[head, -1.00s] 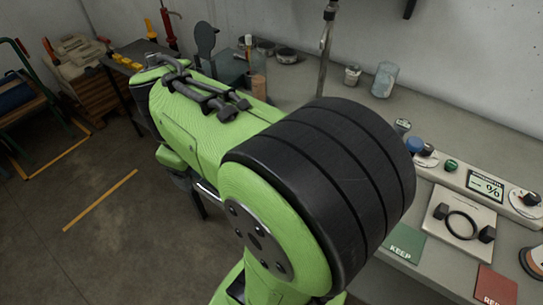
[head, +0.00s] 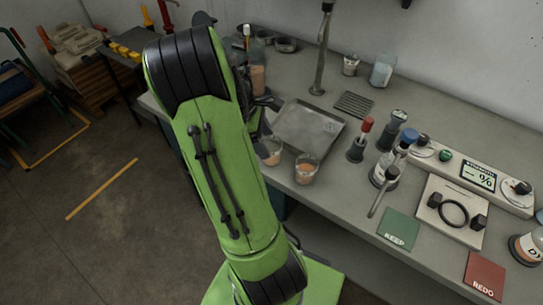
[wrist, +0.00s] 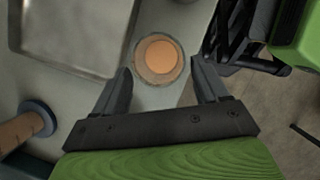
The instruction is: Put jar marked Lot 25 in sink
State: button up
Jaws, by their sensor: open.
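The sink (head: 309,126) is a shallow grey metal basin in the bench top; its corner shows at upper left in the wrist view (wrist: 70,35). Two open glass jars with orange-tan contents stand in front of it in the head view: a left jar (head: 270,151), partly beside my arm, and a right jar (head: 306,169). No lot marking is readable on either. In the wrist view, one round jar (wrist: 158,60) stands beside the sink, seen from above, just beyond and between my fingertips. My gripper (wrist: 160,72) is open and empty.
A tall vessel with tan contents (head: 258,79) stands behind my arm. KEEP (head: 398,229) and REDO (head: 484,275) mats lie at the front right.

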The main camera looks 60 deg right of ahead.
aim_at(271, 153)
jog(key=b+x, duration=0.2)
jog(key=x, duration=0.4)
jog(key=shift+w, duration=0.15)
jog(key=shift+r, duration=0.1)
